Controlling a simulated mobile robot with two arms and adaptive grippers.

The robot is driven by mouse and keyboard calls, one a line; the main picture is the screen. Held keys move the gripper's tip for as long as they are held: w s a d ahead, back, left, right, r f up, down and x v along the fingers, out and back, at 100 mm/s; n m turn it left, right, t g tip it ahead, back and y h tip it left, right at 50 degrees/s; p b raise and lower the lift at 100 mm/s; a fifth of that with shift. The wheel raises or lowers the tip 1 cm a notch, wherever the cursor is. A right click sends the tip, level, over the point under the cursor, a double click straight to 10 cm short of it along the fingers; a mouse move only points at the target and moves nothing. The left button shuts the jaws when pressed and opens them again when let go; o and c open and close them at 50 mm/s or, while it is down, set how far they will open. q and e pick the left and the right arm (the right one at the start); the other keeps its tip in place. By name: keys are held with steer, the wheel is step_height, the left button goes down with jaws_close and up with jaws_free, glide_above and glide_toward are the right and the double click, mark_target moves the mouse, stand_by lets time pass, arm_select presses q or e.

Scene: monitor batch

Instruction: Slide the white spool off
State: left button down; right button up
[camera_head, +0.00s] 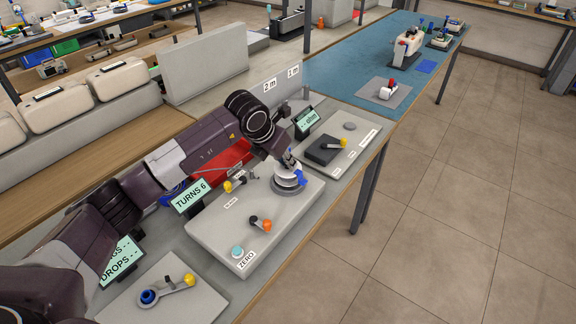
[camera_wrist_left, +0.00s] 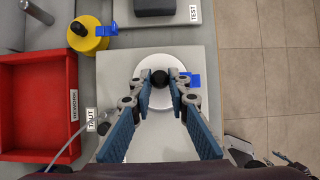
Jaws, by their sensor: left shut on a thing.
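The white spool (camera_head: 287,186) is a round flanged piece on the grey winding board (camera_head: 215,235). From above, in the left wrist view, it is a white disc (camera_wrist_left: 166,62) around a black-topped post (camera_wrist_left: 160,78). A blue tab (camera_head: 300,179) sits beside its top. My left gripper (camera_head: 290,163) reaches down over the spool. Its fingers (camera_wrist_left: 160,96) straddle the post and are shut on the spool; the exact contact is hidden. A small grey and blue mechanism, possibly my right gripper (camera_wrist_left: 282,158), shows partly at the lower right of the left wrist view.
A display (camera_head: 190,196) reads TURNS 6. An orange-knobbed crank (camera_head: 262,223) and a teal ZERO button (camera_head: 237,252) are on the board. A red tray (camera_wrist_left: 38,108) and a yellow spool (camera_wrist_left: 88,38) lie left in the left wrist view. Open floor is to the right.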

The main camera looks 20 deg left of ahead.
arm_select(q)
steer(key=shift+r+p, duration=0.65)
steer(key=shift+r, duration=0.95)
steer(key=shift+a, duration=0.1)
